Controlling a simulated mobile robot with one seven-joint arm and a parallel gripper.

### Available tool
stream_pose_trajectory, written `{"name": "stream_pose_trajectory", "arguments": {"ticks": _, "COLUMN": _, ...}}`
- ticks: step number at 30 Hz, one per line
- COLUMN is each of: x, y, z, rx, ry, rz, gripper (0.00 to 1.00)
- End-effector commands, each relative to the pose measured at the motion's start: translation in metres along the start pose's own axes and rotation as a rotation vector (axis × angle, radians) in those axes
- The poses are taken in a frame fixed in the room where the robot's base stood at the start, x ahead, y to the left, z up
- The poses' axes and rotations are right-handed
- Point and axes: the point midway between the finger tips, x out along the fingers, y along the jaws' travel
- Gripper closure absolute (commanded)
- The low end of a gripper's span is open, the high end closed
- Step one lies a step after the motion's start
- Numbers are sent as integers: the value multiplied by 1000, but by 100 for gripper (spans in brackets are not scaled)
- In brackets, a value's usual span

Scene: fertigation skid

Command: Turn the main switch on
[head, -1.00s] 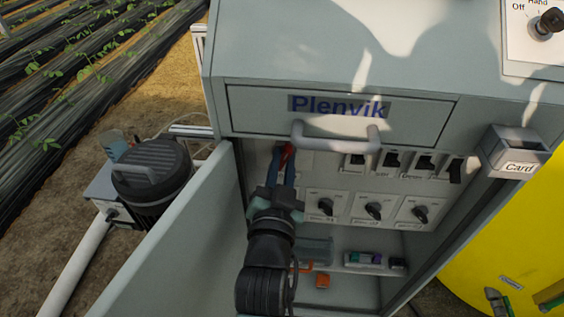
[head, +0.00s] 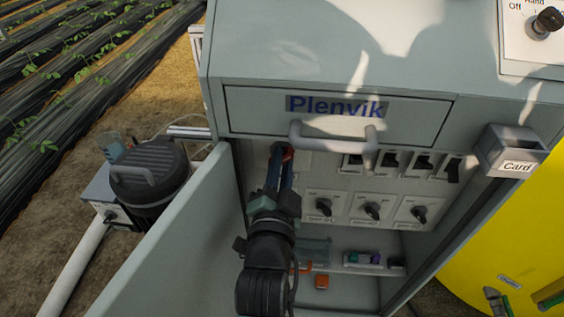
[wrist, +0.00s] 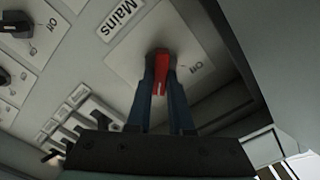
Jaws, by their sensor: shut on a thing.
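The main switch's red handle (wrist: 162,74) sits on a pale square plate (wrist: 125,52) beside a "Mains" label (wrist: 120,18).
The cabinet door (head: 185,235) stands open left of my arm. A grey bar handle (head: 336,139) hangs just above and right of my gripper. A row of black breakers (head: 391,160) and several rotary knobs (head: 372,210) lie to the right. Small items (head: 365,258) sit on the shelf below.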

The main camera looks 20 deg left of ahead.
Motion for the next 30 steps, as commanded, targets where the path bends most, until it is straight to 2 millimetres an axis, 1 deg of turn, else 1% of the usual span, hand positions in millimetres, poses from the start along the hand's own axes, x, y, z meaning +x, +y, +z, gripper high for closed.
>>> {"name": "stream_pose_trajectory", "arguments": {"ticks": 5, "x": 0, "y": 0, "z": 1, "rx": 4, "ry": -2, "rz": 1, "gripper": 100}}
{"name": "stream_pose_trajectory", "arguments": {"ticks": 6, "x": 0, "y": 0, "z": 1, "rx": 4, "ry": -2, "rz": 1, "gripper": 77}}
{"name": "stream_pose_trajectory", "arguments": {"ticks": 10, "x": 0, "y": 0, "z": 1, "rx": 3, "ry": -2, "rz": 1, "gripper": 54}}
{"name": "stream_pose_trajectory", "arguments": {"ticks": 11, "x": 0, "y": 0, "z": 1, "rx": 2, "ry": -1, "rz": 1, "gripper": 50}}
{"name": "stream_pose_trajectory", "arguments": {"ticks": 19, "x": 0, "y": 0, "z": 0, "rx": 1, "ry": -1, "rz": 0, "gripper": 50}}
{"name": "stream_pose_trajectory", "arguments": {"ticks": 22, "x": -4, "y": 0, "z": 0, "rx": 1, "ry": -1, "rz": 1, "gripper": 50}}
{"name": "stream_pose_trajectory", "arguments": {"ticks": 26, "x": -18, "y": 1, "z": 1, "rx": 1, "ry": -1, "rz": 2, "gripper": 50}}
{"name": "stream_pose_trajectory", "arguments": {"ticks": 30, "x": -42, "y": 1, "z": 1, "rx": 2, "ry": -2, "rz": 3, "gripper": 50}}
